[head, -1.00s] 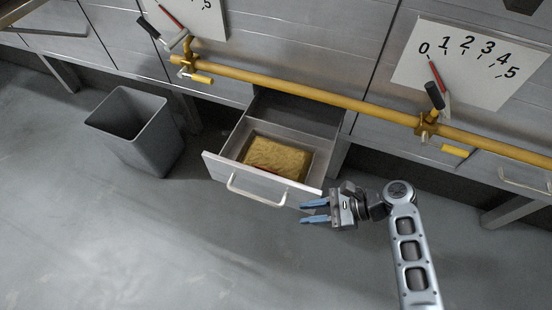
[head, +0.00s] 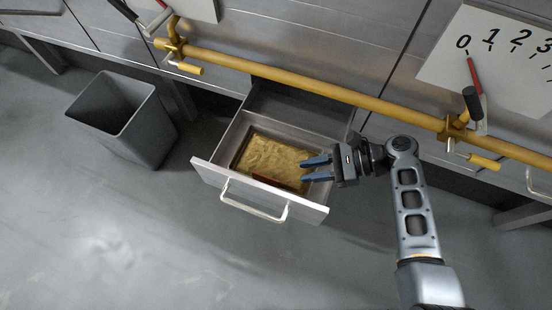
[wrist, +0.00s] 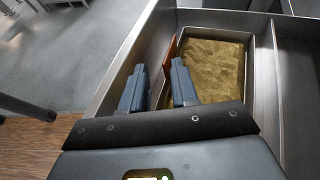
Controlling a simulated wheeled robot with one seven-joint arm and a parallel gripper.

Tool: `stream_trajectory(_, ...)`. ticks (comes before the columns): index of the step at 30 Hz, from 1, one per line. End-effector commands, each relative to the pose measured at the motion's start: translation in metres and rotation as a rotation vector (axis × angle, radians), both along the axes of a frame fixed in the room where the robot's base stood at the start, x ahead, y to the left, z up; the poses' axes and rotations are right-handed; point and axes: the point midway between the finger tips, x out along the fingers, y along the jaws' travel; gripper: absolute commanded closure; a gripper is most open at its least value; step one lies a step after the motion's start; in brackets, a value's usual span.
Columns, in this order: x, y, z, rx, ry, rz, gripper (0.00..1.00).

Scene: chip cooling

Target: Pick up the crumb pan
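The crumb pan (head: 234,158) is a shallow metal pan filled with yellow-brown crumbs, sitting inside the open drawer (head: 208,177). A reddish-brown strip (head: 268,182) stands along its front side, and it also shows in the wrist view (wrist: 170,56). My gripper (head: 316,168) is open, with two blue fingers over the drawer's right end, beside the pan's right side. In the wrist view my gripper (wrist: 158,85) has its fingers apart near the strip and the pan's rim (wrist: 250,75). I cannot tell whether either finger touches the pan.
The drawer has a silver handle (head: 252,208) in front. A grey bin (head: 125,120) stands on the floor to the left. A yellow pipe (head: 300,90) with valves runs above the drawer. A numbered dial plate (head: 500,60) is at upper right. The floor in front is clear.

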Motion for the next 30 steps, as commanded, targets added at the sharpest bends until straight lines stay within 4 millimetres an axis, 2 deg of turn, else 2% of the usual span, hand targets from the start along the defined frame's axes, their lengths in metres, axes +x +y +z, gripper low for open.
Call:
stream_trajectory(1, 0.0, 0.0, -0.012, 0.0, 0.0, 0.0, 0.71)
stream_trajectory(9, 0.0, 0.0, -0.045, 0.0, 0.0, 0.0, 0.71)
stream_trajectory(16, 0.0, 0.002, -0.06, 0.0, -0.001, 0.001, 0.71)
stream_trajectory(26, -0.002, 0.032, -0.071, -0.001, 0.0, 0.003, 0.71)
stream_trajectory(30, -0.004, 0.051, -0.08, 0.0, -0.001, 0.004, 0.71)
